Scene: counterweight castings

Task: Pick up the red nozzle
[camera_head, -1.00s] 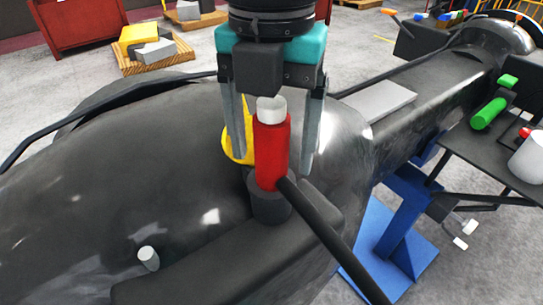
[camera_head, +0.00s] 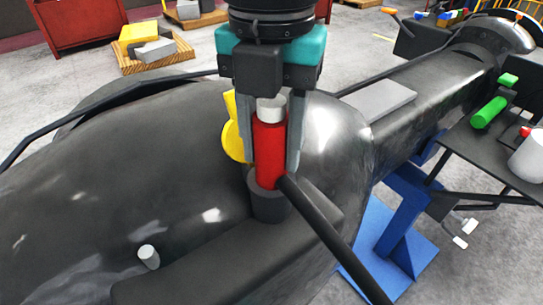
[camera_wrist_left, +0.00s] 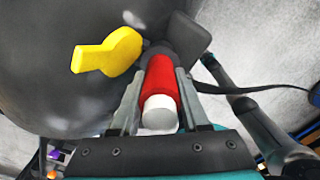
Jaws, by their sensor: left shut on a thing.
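The red nozzle (camera_head: 269,148) is a red cylinder with a white cap, upright on a dark cylindrical stub on the black casting (camera_head: 130,175). My left gripper (camera_head: 273,165) comes down over it from above, and its two grey fingers are shut on the red body, one on each side. In the left wrist view the red nozzle (camera_wrist_left: 162,88) lies between the fingers, its white end towards the camera. The base of the nozzle still meets the dark stub. My right gripper is not in view.
A yellow part (camera_head: 233,138) is on the casting just left of the nozzle. A dark bar (camera_head: 325,232) runs from the stub to the lower right. A dark tray (camera_head: 500,155) with a green cylinder (camera_head: 487,113) and a white container (camera_head: 528,158) is at the right.

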